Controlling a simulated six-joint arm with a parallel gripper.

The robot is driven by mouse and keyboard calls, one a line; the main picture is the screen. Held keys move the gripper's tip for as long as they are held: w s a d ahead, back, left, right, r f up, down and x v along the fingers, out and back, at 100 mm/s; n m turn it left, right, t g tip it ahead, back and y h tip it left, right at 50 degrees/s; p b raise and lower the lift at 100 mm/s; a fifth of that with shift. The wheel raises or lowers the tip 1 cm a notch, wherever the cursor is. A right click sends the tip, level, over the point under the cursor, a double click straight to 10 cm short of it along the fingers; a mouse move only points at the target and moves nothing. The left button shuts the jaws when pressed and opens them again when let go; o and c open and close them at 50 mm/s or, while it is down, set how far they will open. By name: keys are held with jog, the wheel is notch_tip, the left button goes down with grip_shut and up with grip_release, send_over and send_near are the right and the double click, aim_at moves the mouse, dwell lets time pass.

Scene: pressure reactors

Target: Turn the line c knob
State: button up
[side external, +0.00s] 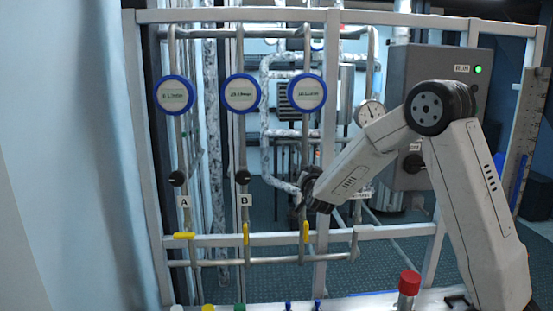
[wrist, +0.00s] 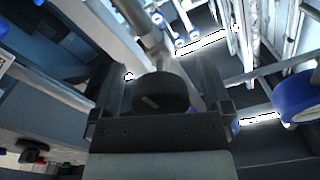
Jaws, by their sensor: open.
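My gripper (side external: 311,188) is at the line c pipe, the third upright pipe from the left, in the side view. It hides the line c knob and its label there. In the wrist view a round black knob (wrist: 160,93) with a pale mark on its face sits between the two fingers of my gripper (wrist: 157,78). The fingers stand apart on either side of it; I cannot tell whether they touch it. The blue-ringed gauge of line c (side external: 306,93) is above my gripper. A yellow handle (side external: 306,232) stands upright below it.
Black knob A (side external: 177,178) and black knob B (side external: 243,177) are on the pipes to the left. Yellow handle A (side external: 184,236) lies level, and yellow handle B (side external: 246,234) is upright. A grey control box (side external: 435,75) and a pressure gauge (side external: 370,112) are to the right.

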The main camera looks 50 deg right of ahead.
jog(key=shift+a, duration=0.1)
jog(key=v, duration=0.7)
jog(key=shift+s+a, duration=0.2)
jog(key=shift+s, duration=0.1)
dwell(0.3)
jog(key=shift+s+a+n, duration=0.15)
jog(key=shift+n, duration=1.65)
jog(key=shift+x, duration=4)
